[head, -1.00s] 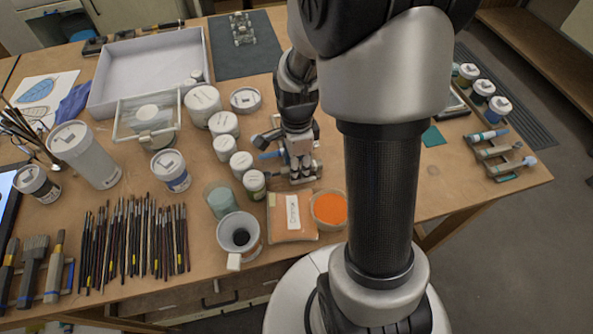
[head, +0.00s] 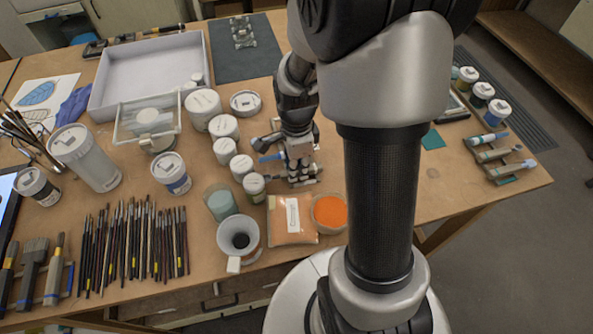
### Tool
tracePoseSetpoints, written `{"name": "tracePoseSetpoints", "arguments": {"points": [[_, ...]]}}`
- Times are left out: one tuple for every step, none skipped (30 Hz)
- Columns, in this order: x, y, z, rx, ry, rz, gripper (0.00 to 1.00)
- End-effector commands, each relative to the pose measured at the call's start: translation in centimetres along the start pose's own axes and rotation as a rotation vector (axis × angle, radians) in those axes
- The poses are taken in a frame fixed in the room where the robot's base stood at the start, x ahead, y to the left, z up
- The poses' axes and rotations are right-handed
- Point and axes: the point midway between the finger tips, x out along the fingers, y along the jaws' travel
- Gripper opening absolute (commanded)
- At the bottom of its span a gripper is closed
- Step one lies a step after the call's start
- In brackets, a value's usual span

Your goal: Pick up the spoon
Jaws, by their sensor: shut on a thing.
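My gripper (head: 299,174) points down at a small grey rack of tools (head: 318,166) in the middle of the table, behind the orange powder bag. Its fingers are closed together low among the tools. The spoon is too small and too hidden by the fingers to make out clearly; it is between the jaws. A blue-handled tool (head: 268,157) sticks out to the left of the fingers.
White-lidded jars (head: 242,166) stand close to the left of my gripper. In front are the orange powder bag (head: 291,222), a bowl of orange powder (head: 329,212) and a mug (head: 239,238). Several brushes (head: 135,240) lie front left. The table right of my arm has free room.

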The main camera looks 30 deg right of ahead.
Motion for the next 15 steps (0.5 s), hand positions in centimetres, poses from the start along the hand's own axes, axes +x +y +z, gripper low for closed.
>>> {"name": "tracePoseSetpoints", "arguments": {"points": [[0.0,0.0,0.0,0.000,0.000,0.000,0.00],[0.0,0.0,0.0,0.000,0.000,0.000,0.00],[0.0,0.0,0.0,0.000,0.000,0.000,0.00],[0.0,0.0,0.0,0.000,0.000,0.000,0.00],[-0.1,0.0,0.0,0.000,0.000,0.000,0.00],[-0.1,0.0,0.0,0.000,0.000,-0.001,0.00],[-0.2,0.0,0.0,0.000,0.000,-0.001,0.00],[-0.3,0.0,0.0,0.000,0.000,-0.001,0.00],[-0.6,0.0,0.0,0.000,0.000,-0.001,0.00],[-0.8,0.0,0.0,0.000,0.000,-0.001,0.00],[-1.1,0.0,0.0,0.000,0.000,-0.001,0.00],[-1.6,-0.1,0.0,0.000,0.000,-0.002,0.00],[-2.0,-0.1,0.0,0.000,0.000,-0.003,0.00],[-2.4,-0.1,0.0,0.000,0.000,-0.004,0.00],[-3.0,-0.1,0.0,0.000,0.000,-0.003,0.00]]}}
